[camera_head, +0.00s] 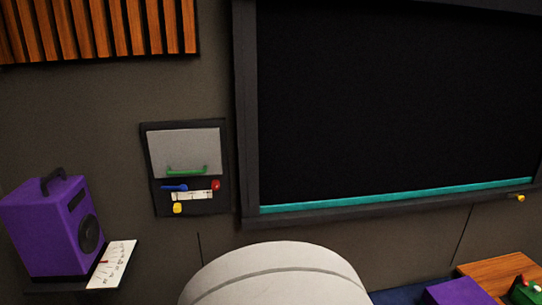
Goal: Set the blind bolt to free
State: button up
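A large black panel, which looks like a lowered blind (390,100), fills a dark frame (246,120) at the right. A teal bar (400,196) runs along its bottom edge. A small yellow knob (520,198) sits on the wall just below the frame's lower right; it may be the blind bolt, but its setting is too small to read. A wall panel (160,200) left of the frame has a grey plate with a green handle (187,170), a blue lever (174,188), a red knob (216,185) and a yellow knob (177,208). My gripper is not in view.
A purple speaker (45,225) stands at the left beside a white card with a scale (112,265). At the lower right are a wooden surface (490,270), a purple block (455,292) and a green object (525,292). My pale rounded body part fills the bottom middle.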

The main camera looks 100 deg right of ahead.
aim_at(521, 198)
jog(key=u, duration=5.45)
jog(key=i, duration=1.3)
jog(key=u, duration=0.1)
